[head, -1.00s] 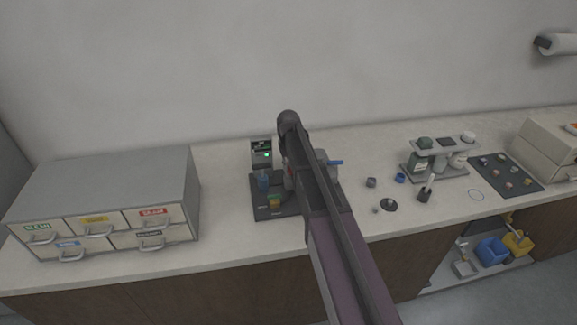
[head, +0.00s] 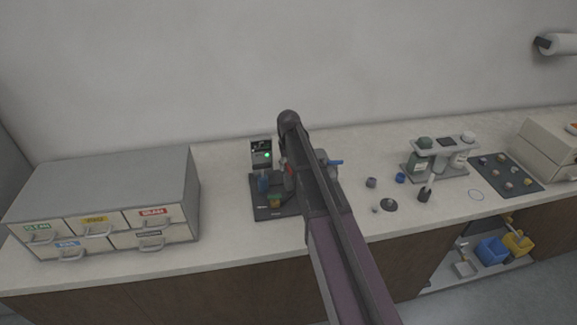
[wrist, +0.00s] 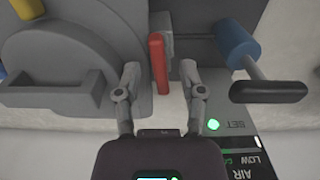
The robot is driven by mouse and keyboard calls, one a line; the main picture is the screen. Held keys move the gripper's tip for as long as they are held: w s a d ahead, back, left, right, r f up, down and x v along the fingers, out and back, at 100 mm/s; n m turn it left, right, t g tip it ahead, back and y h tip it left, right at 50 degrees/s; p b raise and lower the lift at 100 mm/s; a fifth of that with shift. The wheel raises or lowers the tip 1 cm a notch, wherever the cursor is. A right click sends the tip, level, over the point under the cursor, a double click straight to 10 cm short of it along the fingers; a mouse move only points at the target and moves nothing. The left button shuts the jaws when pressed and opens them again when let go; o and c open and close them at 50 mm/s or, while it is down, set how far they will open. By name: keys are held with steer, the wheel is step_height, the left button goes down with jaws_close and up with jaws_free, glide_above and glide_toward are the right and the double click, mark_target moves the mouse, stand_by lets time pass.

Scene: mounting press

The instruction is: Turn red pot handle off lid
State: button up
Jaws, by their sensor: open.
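The red handle (wrist: 158,64) is upright in the wrist view, a short bar joined to a grey block at its top. My gripper (wrist: 160,70) is open, with one finger on each side of the red handle. I see gaps between the handle and both fingers, and cannot tell how deep it sits between them. The grey round lid (wrist: 70,62) with a raised bar lies to the left. In the head view my arm covers most of the press and the gripper.
A blue cylinder (wrist: 237,40) with a dark handle is close right of my gripper in the wrist view. A control panel (head: 261,152) with a green light stands behind the press's dark base (head: 270,213). A drawer cabinet (head: 110,200) is at left; small cups and bottles are at right.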

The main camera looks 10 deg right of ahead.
mark_target(290, 171)
steer(key=m, duration=0.8)
steer(key=shift+m, duration=0.3)
steer(key=m, duration=0.3)
steer(key=shift+d+m, duration=0.1)
steer(key=shift+m, duration=0.3)
steer(key=m, duration=0.4)
steer(key=shift+s, duration=0.1)
step_height(290, 171, up, 14)
steer(key=p, duration=1.4)
steer(key=s+f+n+b, duration=0.5)
steer(key=s+f+b, duration=0.1)
steer(key=s, duration=0.2)
steer(key=s+f+n+b, duration=0.4)
steer(key=s+f+b, duration=0.2)
steer(key=s+b, duration=0.1)
steer(key=s+f+n+b, duration=0.5)
steer(key=s+f+b, duration=0.1)
steer(key=s, duration=0.3)
steer(key=shift+s+a+f+n, duration=0.2)
steer(key=shift+s+f+n, duration=0.1)
steer(key=shift+f, duration=0.3)
steer(key=shift+s+f+n+b, duration=0.6)
steer(key=shift+s+b, duration=0.1)
steer(key=shift+s, duration=0.1)
